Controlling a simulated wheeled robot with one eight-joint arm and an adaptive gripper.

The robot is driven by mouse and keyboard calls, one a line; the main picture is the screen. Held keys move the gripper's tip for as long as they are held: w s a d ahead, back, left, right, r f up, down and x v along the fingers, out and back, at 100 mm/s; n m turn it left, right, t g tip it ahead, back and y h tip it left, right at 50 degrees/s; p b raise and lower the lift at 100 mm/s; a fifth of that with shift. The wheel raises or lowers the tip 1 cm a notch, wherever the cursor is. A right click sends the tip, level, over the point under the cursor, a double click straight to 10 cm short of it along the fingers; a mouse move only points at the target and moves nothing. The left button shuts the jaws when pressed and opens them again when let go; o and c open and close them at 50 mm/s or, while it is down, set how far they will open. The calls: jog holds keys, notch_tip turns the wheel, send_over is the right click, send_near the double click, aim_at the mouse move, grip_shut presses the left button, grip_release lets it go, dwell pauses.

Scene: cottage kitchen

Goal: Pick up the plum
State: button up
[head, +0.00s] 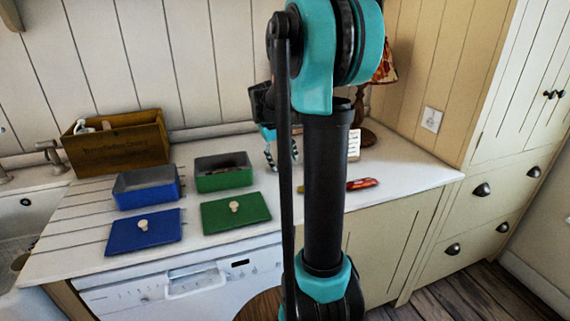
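I cannot make out a plum in the head view. The open green box (224,180) on the counter has something dark inside, too small to identify. My gripper (281,160) is over the counter to the right of the green box, partly hidden behind my own arm. Its finger opening and anything between the fingers cannot be made out. My arm also covers part of the counter behind it.
An open blue box (147,195) stands left of the green one. A blue lid (143,232) and a green lid (236,213) lie in front. A wooden crate (117,148), a red item (362,184), a white card (354,144) and a lamp (386,66) stand around.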

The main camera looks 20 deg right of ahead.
jog(key=c, duration=1.2)
jog(key=shift+r, duration=0.15)
jog(key=shift+c, duration=0.2)
